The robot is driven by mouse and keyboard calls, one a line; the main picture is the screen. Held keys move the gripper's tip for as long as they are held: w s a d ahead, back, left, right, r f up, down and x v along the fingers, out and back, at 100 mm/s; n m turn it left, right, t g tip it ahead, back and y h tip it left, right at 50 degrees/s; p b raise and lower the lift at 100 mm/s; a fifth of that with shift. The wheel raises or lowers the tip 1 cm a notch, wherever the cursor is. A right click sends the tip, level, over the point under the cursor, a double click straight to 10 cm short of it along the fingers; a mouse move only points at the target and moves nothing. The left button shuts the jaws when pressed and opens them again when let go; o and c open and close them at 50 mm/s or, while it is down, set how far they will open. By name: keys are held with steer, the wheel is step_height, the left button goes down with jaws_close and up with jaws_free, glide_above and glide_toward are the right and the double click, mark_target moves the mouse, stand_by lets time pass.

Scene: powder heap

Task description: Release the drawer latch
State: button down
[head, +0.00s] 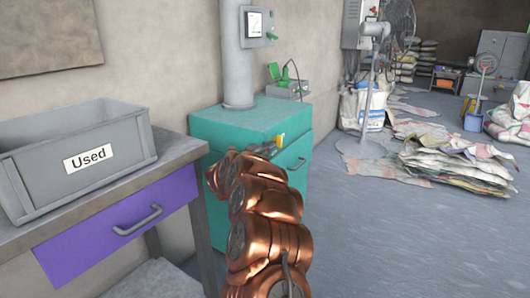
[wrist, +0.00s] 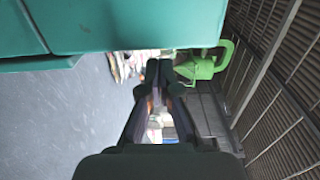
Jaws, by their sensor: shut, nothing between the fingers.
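My copper arm covers much of the cabinet. In the wrist view my gripper (wrist: 158,68) is shut and empty. The teal cabinet (wrist: 100,25) fills the top left there, close to the fingertips. A green curved part (wrist: 205,65) lies just right of the fingertips. Contact is unclear.
A grey bin labelled Used (head: 120,135) sits on a table with a purple drawer (head: 110,235) at left. A grey column (head: 237,60) rises from the cabinet. Stacked sacks (head: 455,160) and a fan stand at back right.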

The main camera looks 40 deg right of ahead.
mark_target(280, 139)
steer(key=shift+b+x, duration=0.3)
steer(key=shift+x, duration=2)
steer(key=shift+f, duration=0.1)
steer(key=shift+a, duration=0.15)
steer(key=shift+r+p, duration=0.3)
steer(key=shift+p, duration=0.65)
steer(key=shift+f, duration=0.1)
